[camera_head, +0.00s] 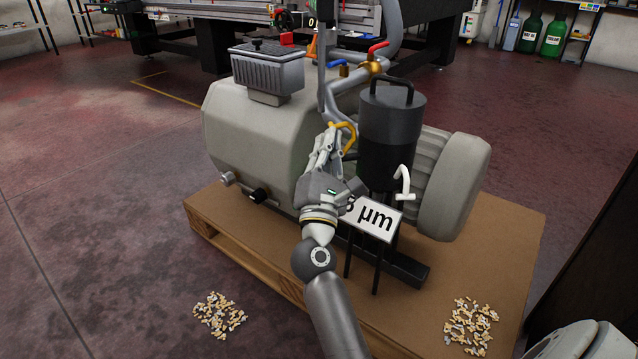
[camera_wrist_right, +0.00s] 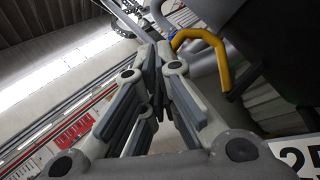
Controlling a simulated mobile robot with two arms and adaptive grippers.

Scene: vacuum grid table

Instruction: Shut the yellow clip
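The yellow clip (camera_head: 350,138) is a bent yellow handle on the pipework, left of the black filter canister (camera_head: 390,140). It arches out and downward. In the right wrist view the yellow clip (camera_wrist_right: 217,48) shows as a hooked bar to the right of my fingers. My right gripper (camera_head: 331,138) is just left of the clip in the head view, pointing up and away. In the wrist view its fingers (camera_wrist_right: 157,52) come together at the tips, with nothing seen between them. I cannot tell whether the gripper touches the clip. My left gripper is not in view.
The grey pump (camera_head: 250,140) stands on a brown pallet (camera_head: 230,225). A red valve handle (camera_head: 376,49) and a blue one (camera_head: 336,64) sit above. A white sign (camera_head: 374,218) and a white hook-shaped pipe (camera_head: 403,183) are to the right. Small debris piles (camera_head: 219,315) lie in front.

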